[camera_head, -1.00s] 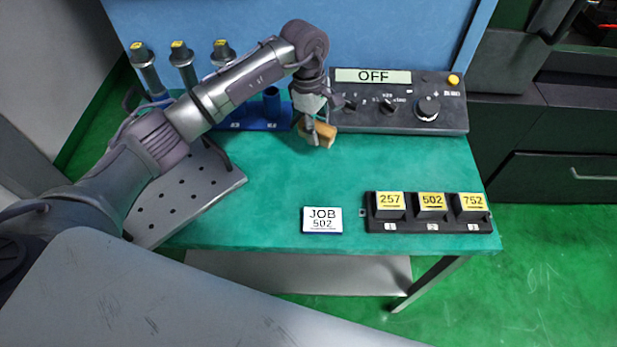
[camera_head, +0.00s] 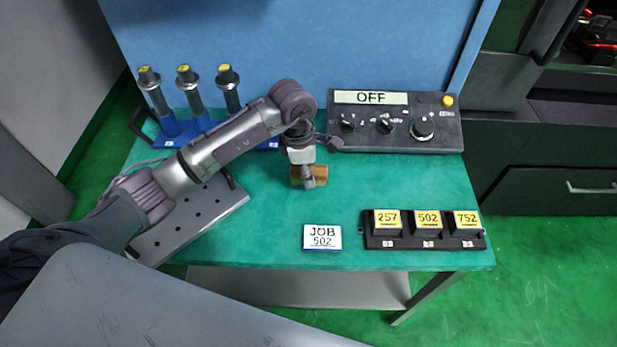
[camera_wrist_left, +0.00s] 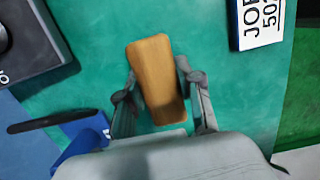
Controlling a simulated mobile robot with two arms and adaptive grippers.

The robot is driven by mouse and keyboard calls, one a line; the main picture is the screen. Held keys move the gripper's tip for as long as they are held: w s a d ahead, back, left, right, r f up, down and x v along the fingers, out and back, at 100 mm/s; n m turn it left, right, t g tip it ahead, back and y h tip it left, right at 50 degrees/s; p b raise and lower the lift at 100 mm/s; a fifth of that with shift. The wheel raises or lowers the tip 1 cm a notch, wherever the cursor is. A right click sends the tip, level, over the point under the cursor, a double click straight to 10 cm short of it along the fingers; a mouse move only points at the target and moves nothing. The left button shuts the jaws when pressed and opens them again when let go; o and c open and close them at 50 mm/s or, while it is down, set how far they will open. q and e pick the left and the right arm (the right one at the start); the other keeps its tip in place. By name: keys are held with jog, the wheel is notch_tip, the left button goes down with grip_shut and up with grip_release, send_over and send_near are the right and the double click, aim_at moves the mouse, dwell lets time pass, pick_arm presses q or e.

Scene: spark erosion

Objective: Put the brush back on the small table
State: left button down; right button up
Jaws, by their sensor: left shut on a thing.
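The brush shows as a wooden block (camera_head: 318,176) over the green top of the small table (camera_head: 410,185). My left gripper (camera_head: 308,180) is shut on it, with one finger on each side. In the left wrist view the wooden block (camera_wrist_left: 157,75) lies between the two fingers of the gripper (camera_wrist_left: 160,98), its long side pointing away from the wrist. Its bristles are hidden, and I cannot tell whether it touches the table top. My right gripper is not in view.
A control box (camera_head: 390,120) reading OFF stands at the back. A JOB 502 card (camera_head: 322,237) and a black holder (camera_head: 372,242) with numbered blocks lie in front. A perforated metal plate (camera_head: 195,222) and a blue rack (camera_head: 165,142) with upright tools are at left.

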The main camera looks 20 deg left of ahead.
aim_at(308, 192)
pick_arm(q)
jog(key=f+p, duration=0.1)
jog(key=f, duration=0.2)
jog(key=shift+s+f, duration=0.2)
jog(key=shift+f, duration=0.4)
jog(key=shift+f, duration=0.1)
jog(key=c, duration=0.7)
grip_release()
jog(key=shift+c, duration=0.2)
